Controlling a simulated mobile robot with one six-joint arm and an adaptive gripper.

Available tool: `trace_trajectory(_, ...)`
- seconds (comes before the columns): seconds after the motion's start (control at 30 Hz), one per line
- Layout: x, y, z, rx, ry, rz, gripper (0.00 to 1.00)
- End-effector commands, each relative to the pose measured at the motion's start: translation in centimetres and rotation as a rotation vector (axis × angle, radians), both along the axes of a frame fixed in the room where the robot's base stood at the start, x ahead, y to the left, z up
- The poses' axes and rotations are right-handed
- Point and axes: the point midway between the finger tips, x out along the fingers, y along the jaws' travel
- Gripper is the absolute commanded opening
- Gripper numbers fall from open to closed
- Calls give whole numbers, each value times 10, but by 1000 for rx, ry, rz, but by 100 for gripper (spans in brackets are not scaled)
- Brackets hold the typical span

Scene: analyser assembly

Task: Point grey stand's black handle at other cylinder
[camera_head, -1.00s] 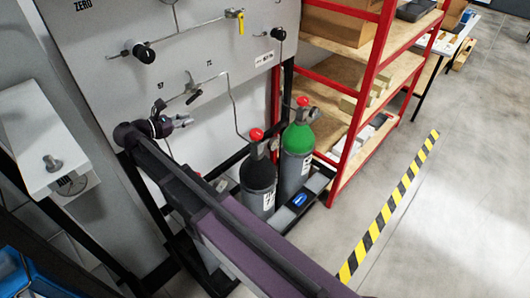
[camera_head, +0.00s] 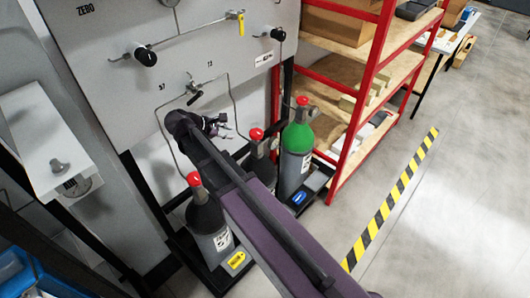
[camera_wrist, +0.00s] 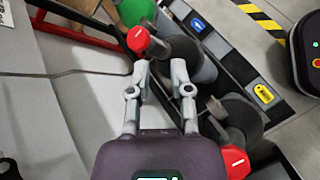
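The grey stand (camera_head: 110,75) is a tall panel with thin metal pipes. Its small black handle (camera_head: 195,98) sits on a valve low on the panel, where the pipes to the left and right meet; the handle is slanted, and which end points is too small to tell. A dark cylinder (camera_head: 207,218) with a red cap stands at left. A second cylinder (camera_head: 257,147) with a red cap is partly hidden behind my arm; its cap (camera_wrist: 138,38) shows in the wrist view. My gripper (camera_wrist: 160,68) is open and empty, in front of the panel below the handle (camera_head: 226,124).
A green-topped cylinder (camera_head: 297,137) stands right of the others. A red-framed shelf (camera_head: 372,75) is at the right. Black knobs (camera_head: 145,57) and a yellow handle (camera_head: 241,23) are higher on the panel. A white box (camera_head: 52,140) projects at left. Floor at right is clear.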

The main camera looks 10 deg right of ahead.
Motion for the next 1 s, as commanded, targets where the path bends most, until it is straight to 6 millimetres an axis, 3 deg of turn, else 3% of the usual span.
trace_trajectory(0.5, -40, -58, -19, 294, -100, -282, 27)
trace_trajectory(1.0, -81, -94, -30, 554, -192, -597, 27)
